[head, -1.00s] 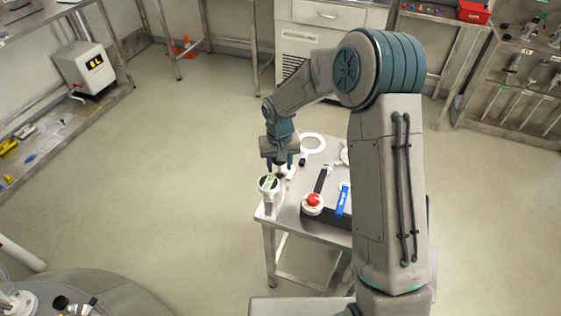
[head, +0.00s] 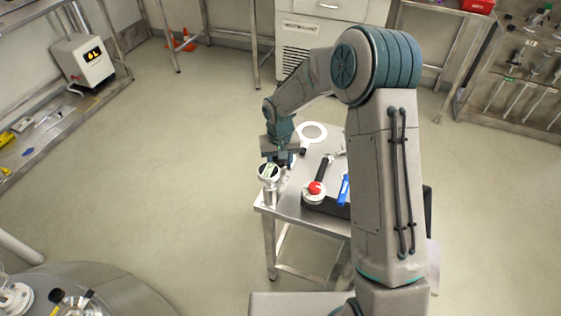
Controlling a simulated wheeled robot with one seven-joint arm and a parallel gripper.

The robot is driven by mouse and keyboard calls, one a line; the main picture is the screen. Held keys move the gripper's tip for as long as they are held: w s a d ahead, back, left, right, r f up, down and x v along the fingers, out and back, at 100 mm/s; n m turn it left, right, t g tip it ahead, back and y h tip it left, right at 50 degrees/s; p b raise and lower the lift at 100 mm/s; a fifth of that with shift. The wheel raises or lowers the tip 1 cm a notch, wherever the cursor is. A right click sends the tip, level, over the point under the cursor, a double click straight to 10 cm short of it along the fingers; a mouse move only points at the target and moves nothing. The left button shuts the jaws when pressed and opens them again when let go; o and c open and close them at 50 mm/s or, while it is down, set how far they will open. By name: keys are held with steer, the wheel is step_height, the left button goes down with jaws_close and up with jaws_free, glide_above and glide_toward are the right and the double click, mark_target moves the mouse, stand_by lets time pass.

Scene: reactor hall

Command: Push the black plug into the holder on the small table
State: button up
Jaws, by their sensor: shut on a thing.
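My gripper (head: 281,162) points down over the left part of the small metal table (head: 287,207), just behind a white round-faced instrument with a green display (head: 268,171). Its jaws are shut on a small dark thing, taken as the black plug, which is mostly hidden between the fingers. The holder is not clearly visible; the spot under the fingertips is covered by the gripper and the instrument. I cannot tell whether the plug touches the holder or how deep it sits.
On the table are a white ring (head: 312,132), a small black piece (head: 302,152) right of the gripper, a red knob (head: 315,188) on a white base, a dark-handled tool (head: 323,167) and a blue-handled item (head: 344,189). My arm hides the table's right side. Open floor lies left.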

steer(key=shift+f+b, duration=0.4)
steer(key=shift+b, duration=0.05)
steer(key=o, duration=1.2)
steer(key=shift+c, duration=0.2)
steer(key=shift+r+p, duration=2.05)
steer(key=shift+r, duration=1.5)
